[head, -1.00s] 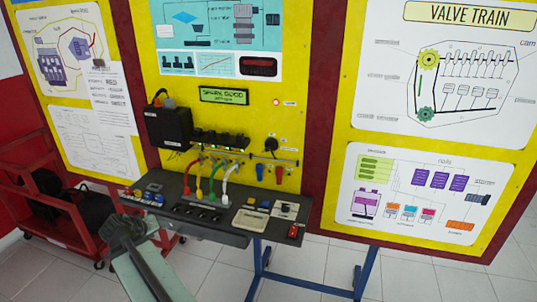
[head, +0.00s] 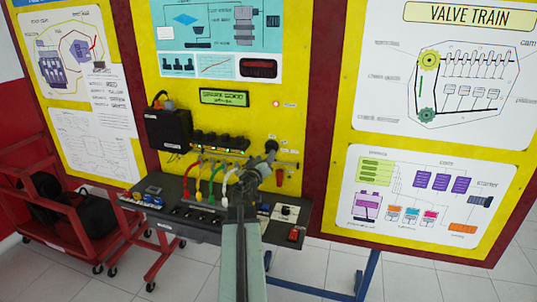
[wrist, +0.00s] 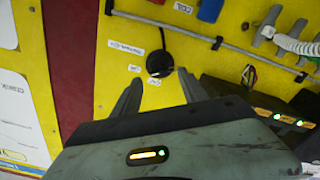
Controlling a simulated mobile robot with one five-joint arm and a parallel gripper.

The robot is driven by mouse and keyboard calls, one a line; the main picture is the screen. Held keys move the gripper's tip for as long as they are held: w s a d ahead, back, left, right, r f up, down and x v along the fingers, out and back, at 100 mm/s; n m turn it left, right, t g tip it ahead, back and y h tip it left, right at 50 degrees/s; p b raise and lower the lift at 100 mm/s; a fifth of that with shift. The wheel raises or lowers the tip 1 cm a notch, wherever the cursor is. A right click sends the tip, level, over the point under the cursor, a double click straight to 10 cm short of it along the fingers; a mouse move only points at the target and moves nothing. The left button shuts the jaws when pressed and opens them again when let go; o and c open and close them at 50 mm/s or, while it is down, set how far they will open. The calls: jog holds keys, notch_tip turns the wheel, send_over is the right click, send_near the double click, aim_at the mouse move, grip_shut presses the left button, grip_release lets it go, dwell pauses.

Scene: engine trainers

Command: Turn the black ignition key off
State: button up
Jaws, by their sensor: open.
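The black ignition key (head: 271,147) sits on a round black switch on the yellow panel, to the right of the row of coils in the head view. In the wrist view the key (wrist: 160,63) is near the middle, with small white labels around it. My gripper (head: 258,168) is in front of the panel just below the key in the head view. In the wrist view my gripper (wrist: 160,90) is open and empty, its two fingers apart on either side of the line to the key. I cannot see it touching the key.
A grey rail (wrist: 190,34) crosses the panel near the key, with a blue part (wrist: 210,10) beside it. Black coils with coloured leads (head: 220,141) stand to the left. A dark shelf (head: 190,228) with switches juts out below. A red cart (head: 75,215) stands at left.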

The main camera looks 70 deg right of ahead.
aim_at(268, 153)
jog(key=d, duration=0.4)
jog(key=shift+w+d, duration=0.15)
jog(key=shift+d, duration=0.1)
grip_shut()
jog(key=shift+n, duration=0.4)
jog(key=n, duration=0.5)
jog(key=shift+a+n, duration=0.1)
jog(key=shift+n, duration=0.2)
jog(key=n, duration=0.5)
jog(key=shift+n, duration=0.4)
grip_release()
